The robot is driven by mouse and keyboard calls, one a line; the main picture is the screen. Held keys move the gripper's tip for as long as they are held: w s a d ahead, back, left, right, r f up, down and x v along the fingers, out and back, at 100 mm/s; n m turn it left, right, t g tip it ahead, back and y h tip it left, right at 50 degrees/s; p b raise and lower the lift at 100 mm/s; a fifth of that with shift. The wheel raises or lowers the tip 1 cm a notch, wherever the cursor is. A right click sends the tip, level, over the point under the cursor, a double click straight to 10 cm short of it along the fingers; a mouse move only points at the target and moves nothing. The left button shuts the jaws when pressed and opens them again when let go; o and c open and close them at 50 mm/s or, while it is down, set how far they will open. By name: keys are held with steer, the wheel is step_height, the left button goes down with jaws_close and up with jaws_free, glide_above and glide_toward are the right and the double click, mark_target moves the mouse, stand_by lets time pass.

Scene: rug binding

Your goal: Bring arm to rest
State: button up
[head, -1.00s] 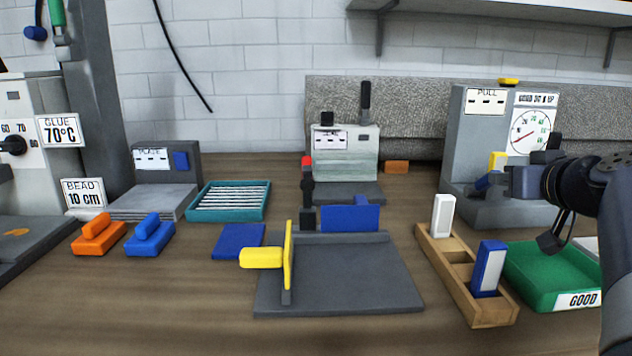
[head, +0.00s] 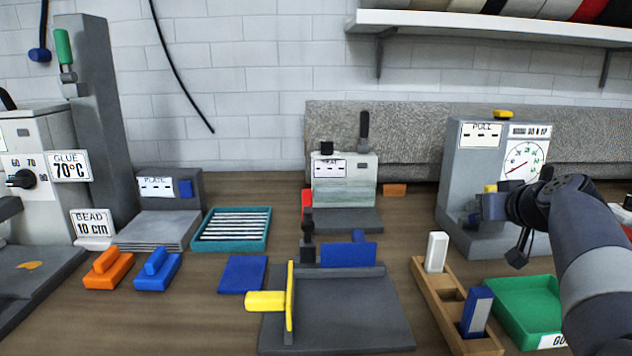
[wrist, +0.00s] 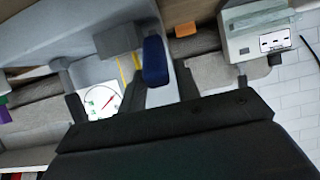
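My arm comes in from the right in the head view. My gripper (head: 490,207) is in front of the grey pull tester (head: 474,180) with its round dial. In the head view my gripper and wrist hide part of the tester's front. Whether my gripper touches the tester cannot be told.
Below my arm are a green GOOD tray (head: 525,303) and a wooden rack (head: 431,285) with a white block and a blue-and-white block. A grey board (head: 345,310) with a yellow handle lies in the middle. A shelf (head: 450,22) overhangs the back right.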

steer(key=shift+w+r+g+p, duration=0.85)
steer(key=shift+g+p, duration=0.45)
steer(key=shift+p, duration=4.6)
steer(key=w+g+p, duration=0.1)
steer(key=p, duration=0.5)
steer(key=g+p, duration=0.1)
steer(key=p, duration=0.5)
steer(key=shift+w+r+g, duration=0.3)
steer(key=shift+w+r, duration=0.1)
steer(key=w+g+p, duration=0.1)
steer(key=g+p, duration=0.1)
steer(key=p, duration=0.6)
steer(key=shift+w+r, duration=0.1)
steer(key=shift+w, duration=0.2)
steer(key=shift+w+a+g+p, duration=0.1)
steer(key=shift+w+g+p, duration=0.2)
steer(key=shift+p, duration=1.05)
steer(key=shift+s, duration=0.1)
